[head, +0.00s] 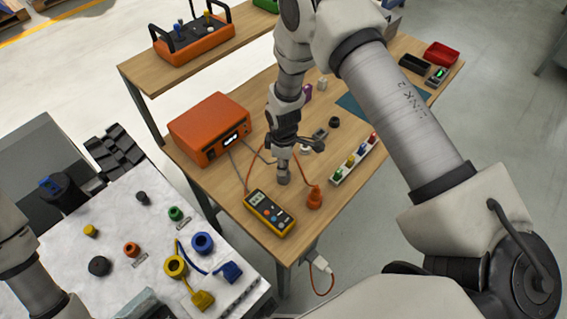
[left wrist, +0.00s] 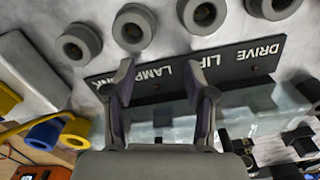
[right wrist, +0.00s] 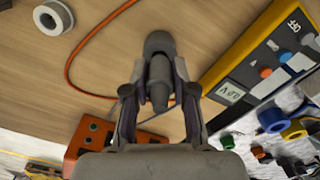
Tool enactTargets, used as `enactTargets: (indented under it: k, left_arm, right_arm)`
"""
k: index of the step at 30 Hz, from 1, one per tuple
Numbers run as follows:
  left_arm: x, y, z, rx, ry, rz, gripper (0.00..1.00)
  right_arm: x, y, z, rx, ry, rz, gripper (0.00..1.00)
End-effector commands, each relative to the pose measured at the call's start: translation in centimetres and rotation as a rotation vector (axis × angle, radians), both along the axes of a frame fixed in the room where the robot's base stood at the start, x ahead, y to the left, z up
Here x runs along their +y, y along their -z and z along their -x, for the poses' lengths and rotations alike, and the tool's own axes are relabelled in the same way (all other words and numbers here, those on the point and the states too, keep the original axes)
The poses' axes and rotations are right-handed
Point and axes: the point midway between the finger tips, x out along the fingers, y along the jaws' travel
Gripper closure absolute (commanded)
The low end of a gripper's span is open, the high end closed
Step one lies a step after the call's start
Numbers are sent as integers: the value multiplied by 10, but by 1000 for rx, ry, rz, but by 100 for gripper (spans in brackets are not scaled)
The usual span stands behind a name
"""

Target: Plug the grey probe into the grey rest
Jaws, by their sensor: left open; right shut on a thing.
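The grey probe (right wrist: 161,72) is clasped between the fingers of my right gripper (right wrist: 158,100), with its rounded end pointing away. In the head view, my right gripper (head: 283,156) is low over the wooden table, with the probe's end (head: 283,179) below it. I cannot tell whether the probe touches the table. A pale grey ring (head: 305,149), which looks like the grey rest, lies on the table right of the gripper, apart from the probe. It also shows at the upper left of the right wrist view (right wrist: 52,17). My left gripper (left wrist: 160,82) is open and empty, facing a labelled panel.
A yellow multimeter (head: 270,213), an orange cone-shaped piece (head: 315,198) and an orange box (head: 209,129) surround the right gripper. An orange cable (right wrist: 88,44) crosses the table. A dark ring (head: 334,123) stands farther back. A pale side bench (head: 117,219) holds coloured rings and plugs.

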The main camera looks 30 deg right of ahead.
Motion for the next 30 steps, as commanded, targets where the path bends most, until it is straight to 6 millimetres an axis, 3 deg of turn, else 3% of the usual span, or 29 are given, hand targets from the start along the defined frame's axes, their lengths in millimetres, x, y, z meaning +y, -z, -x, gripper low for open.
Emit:
enactTargets:
  k: [18,19,21,30]
  left_arm:
    - [0,12,0,0,0,0,45]
    - [0,12,0,0,0,0,45]
    - [0,11,0,0,0,0,45]
    - [0,11,0,0,0,0,45]
  right_arm:
    - [0,16,0,0,0,0,100]
    - [0,16,0,0,0,0,71]
    - [0,15,0,0,0,0,46]
    - [0,15,0,0,0,0,45]
